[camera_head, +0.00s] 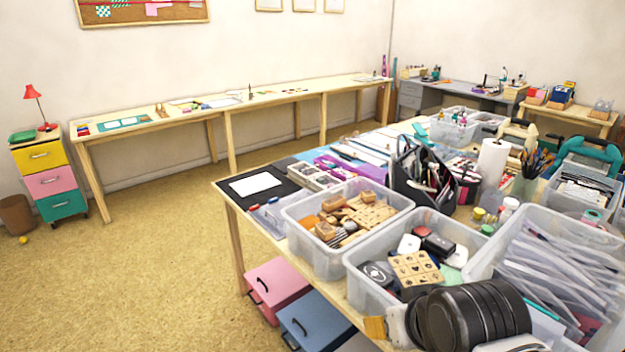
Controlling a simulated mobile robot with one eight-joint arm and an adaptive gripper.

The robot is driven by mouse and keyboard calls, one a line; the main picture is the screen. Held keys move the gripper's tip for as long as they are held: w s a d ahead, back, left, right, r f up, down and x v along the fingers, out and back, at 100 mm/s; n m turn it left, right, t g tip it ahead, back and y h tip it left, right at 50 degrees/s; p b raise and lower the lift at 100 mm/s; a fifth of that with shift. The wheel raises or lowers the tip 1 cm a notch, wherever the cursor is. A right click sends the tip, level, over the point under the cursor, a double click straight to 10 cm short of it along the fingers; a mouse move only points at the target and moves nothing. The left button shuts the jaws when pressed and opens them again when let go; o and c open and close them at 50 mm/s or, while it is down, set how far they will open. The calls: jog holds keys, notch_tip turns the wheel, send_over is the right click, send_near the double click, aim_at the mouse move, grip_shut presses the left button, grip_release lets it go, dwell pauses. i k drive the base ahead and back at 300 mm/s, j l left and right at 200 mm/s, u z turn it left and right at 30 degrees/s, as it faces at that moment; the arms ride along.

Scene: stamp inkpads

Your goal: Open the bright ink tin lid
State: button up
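No ink tin with a bright lid can be told for sure. A clear bin (362,291) at the front of the near table holds small pads and cases: a black case with an oval mark (377,273), a white one (408,243), a dark one (437,244) and a wooden stamp set (415,268). Small jars with a yellow lid (478,214) and a green lid (487,229) stand behind it. A large black ribbed shape (470,318) with pale parts covers the bin's front right; I cannot tell whether it is part of my arm. My gripper's fingertips do not show.
A bin of wooden stamps (325,262) stands left of the pad bin, and a bin of clear sleeves (480,262) right of it. A black tool caddy (405,190) and paper roll (491,165) stand behind. Pink (275,282) and blue (318,322) drawers sit below. The floor at left is open.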

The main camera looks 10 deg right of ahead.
aim_at(291, 169)
jog(key=i+j+z, duration=0.15)
jog(key=j, duration=0.3)
jog(key=i+j+z, duration=0.15)
jog(key=j, duration=0.3)
jog(key=i+j+z, duration=0.2)
jog(key=j, duration=0.25)
jog(key=i+j+z, duration=0.15)
jog(key=j, duration=0.35)
jog(key=i+j+z, duration=0.15)
jog(key=j, duration=0.35)
jog(key=j+z, duration=0.15)
jog(key=j, duration=0.35)
